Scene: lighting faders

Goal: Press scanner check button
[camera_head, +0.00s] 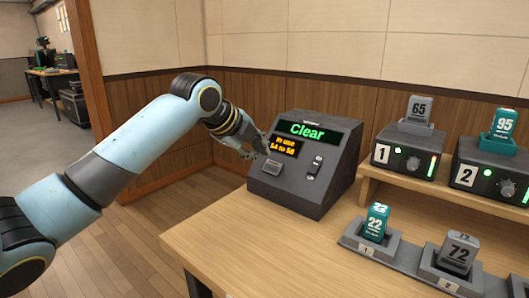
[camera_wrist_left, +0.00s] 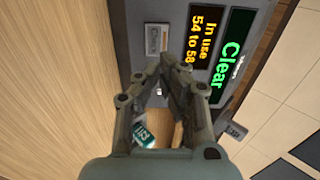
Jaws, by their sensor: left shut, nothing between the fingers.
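The scanner (camera_head: 335,165) is a dark grey sloped console on the wooden table. Its green display (camera_head: 307,129) reads "Clear", and an amber display (camera_head: 286,146) below reads "In use 54 to 58". A light grey square button (camera_head: 272,167) sits low on the panel's left; it also shows in the left wrist view (camera_wrist_left: 157,38), its lettering too small to read. My left gripper (camera_head: 260,153) is shut and empty, its tips near the panel just above the button in the head view. In the left wrist view the fingertips (camera_wrist_left: 163,62) lie just below the button. I cannot tell whether they touch the panel. My right gripper is not in view.
Front right, a double holder (camera_head: 408,258) bears a teal pack 22 (camera_head: 376,222) and a grey pack 72 (camera_head: 459,252). Numbered units with packs 65 and 95 stand on a raised shelf (camera_head: 420,192). The table's front left (camera_head: 235,240) is clear.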

